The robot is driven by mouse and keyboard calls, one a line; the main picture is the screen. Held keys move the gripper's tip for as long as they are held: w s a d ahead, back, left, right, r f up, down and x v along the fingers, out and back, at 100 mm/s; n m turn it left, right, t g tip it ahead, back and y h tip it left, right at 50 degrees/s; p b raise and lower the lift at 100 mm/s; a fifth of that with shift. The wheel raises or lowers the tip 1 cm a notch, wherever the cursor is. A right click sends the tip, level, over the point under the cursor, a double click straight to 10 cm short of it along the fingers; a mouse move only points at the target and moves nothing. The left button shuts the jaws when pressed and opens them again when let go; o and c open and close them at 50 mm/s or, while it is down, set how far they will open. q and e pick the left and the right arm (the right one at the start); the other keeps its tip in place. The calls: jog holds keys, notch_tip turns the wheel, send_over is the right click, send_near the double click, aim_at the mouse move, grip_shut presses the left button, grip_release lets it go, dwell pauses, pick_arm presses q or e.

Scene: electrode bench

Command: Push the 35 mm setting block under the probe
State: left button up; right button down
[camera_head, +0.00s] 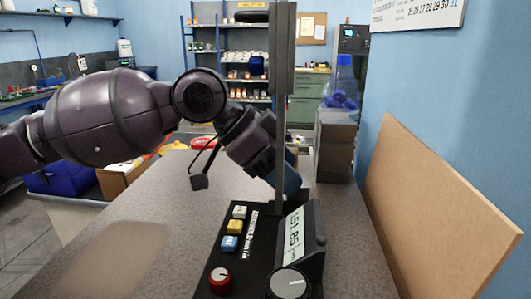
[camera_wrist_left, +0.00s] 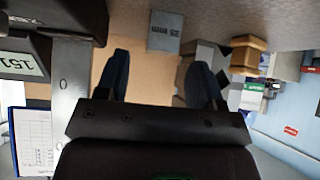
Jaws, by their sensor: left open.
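The measuring instrument (camera_head: 235,240) stands at the front of the bench, with coloured buttons, a display reading about 151.85 and a tall grey post (camera_head: 281,120). The probe tip cannot be made out. My left gripper (camera_head: 287,184) reaches in from the left, pointing down behind the post, which partly covers it. In the left wrist view my left gripper (camera_wrist_left: 161,68) has its two dark blue fingers wide apart with nothing between them. A grey block with dark lettering (camera_wrist_left: 165,32), probably the setting block, lies beyond the fingertips, apart from them. I cannot make it out in the head view.
The speckled bench top (camera_head: 110,240) is clear at the left front. A tan board (camera_head: 435,210) leans at the right by the blue wall. A grey cabinet-like box (camera_head: 335,145) stands behind the post. Several boxes (camera_wrist_left: 245,55) show right in the wrist view.

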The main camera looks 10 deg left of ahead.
aim_at(297, 192)
pick_arm(q)
jog(key=shift+b+x, duration=0.35)
jog(key=shift+x, duration=1.8)
jog(key=shift+c, duration=0.2)
grip_shut()
jog(key=shift+a+r, duration=0.1)
